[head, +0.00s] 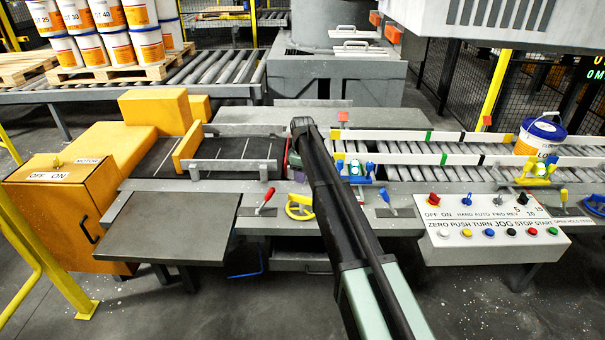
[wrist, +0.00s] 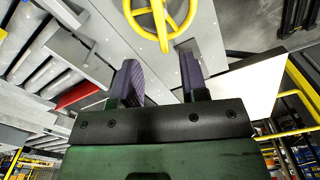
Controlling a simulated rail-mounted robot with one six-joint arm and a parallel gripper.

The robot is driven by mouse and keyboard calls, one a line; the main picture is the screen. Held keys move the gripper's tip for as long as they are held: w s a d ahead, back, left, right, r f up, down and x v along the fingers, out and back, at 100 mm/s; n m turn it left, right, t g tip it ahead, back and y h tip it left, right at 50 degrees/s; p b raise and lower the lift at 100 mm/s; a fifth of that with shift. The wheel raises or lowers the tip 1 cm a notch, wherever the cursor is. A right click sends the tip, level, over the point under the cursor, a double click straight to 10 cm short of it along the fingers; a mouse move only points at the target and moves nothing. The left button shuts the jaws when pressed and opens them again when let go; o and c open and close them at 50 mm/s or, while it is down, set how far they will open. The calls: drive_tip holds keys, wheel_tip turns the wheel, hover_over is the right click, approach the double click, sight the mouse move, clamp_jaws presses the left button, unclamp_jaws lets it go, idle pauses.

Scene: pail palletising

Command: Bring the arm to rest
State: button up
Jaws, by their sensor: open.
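My gripper (wrist: 160,80) shows in the wrist view with its two dark fingers apart and nothing between them. Beyond the fingertips is a yellow handwheel (wrist: 163,38) on a grey surface; I cannot tell how far off it is. In the head view my arm reaches from the bottom edge to the middle of the conveyor line. My gripper is mostly hidden behind the arm there. The yellow handwheel (head: 299,207) shows just left of my arm.
A white-and-blue pail (head: 540,139) stands on the right roller conveyor (head: 455,152). A button panel (head: 490,230) is at the front right. A yellow cabinet (head: 60,205) and a grey table (head: 170,228) are at the left. Stacked pails (head: 103,50) stand on a pallet behind.

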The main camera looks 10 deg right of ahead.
drive_tip(key=shift+f, duration=0.1)
drive_tip(key=s+m, duration=1.1)
drive_tip(key=s, duration=2.7)
drive_tip(key=shift+s+m, duration=0.25)
drive_tip(key=shift+m, duration=0.05)
